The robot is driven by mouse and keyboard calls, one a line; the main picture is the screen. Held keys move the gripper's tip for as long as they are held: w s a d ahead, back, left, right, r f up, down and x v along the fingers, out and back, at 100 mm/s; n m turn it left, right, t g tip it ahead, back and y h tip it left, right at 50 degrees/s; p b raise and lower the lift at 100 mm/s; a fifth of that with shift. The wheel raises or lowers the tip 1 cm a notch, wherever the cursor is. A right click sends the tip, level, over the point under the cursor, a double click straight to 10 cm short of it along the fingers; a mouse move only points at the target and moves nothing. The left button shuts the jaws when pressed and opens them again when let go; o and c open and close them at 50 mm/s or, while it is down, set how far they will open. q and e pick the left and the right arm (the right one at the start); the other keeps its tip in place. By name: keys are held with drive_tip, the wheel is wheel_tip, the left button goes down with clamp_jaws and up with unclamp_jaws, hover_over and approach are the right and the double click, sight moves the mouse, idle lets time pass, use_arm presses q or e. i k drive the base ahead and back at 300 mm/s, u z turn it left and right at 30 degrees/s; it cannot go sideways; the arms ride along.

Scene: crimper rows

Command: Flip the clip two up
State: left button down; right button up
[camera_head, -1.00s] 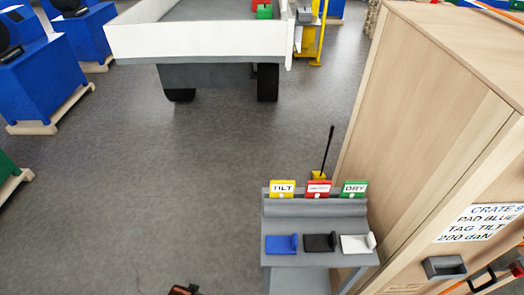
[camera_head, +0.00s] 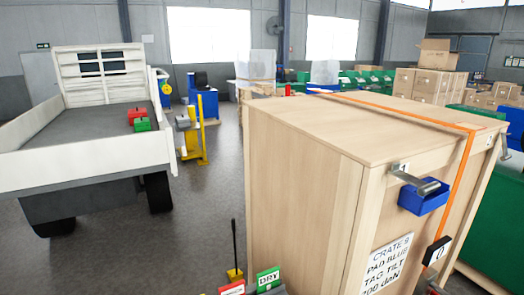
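A large wooden crate (camera_head: 300,190) fills the right half of the head view, with an orange strap (camera_head: 470,145) over its top and down its front. A grey metal bar (camera_head: 428,186) juts from the front by a small plate (camera_head: 400,167) marked "1", over a blue block (camera_head: 423,199). Lower on the strap is a black piece (camera_head: 437,250) with a white mark. I cannot tell which part is clip two. A white sign (camera_head: 386,264) reads crate 9, pad blue, tag tilt, 200 daN. Neither gripper is in view.
A flatbed truck (camera_head: 90,165) carrying a red and a green box stands at the left. A yellow stand (camera_head: 193,140) is beside it. Grey floor is free between truck and crate.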

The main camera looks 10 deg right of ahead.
sight(505, 156)
drive_tip(key=z, duration=1.4)
drive_tip(key=k, duration=0.65)
drive_tip(key=u, duration=0.1)
drive_tip(key=i, duration=0.4)
drive_tip(key=z, duration=1.05)
drive_tip(key=i, duration=1.25)
drive_tip(key=u, duration=0.85)
drive_tip(key=i, duration=0.6)
drive_tip(key=u, duration=0.6)
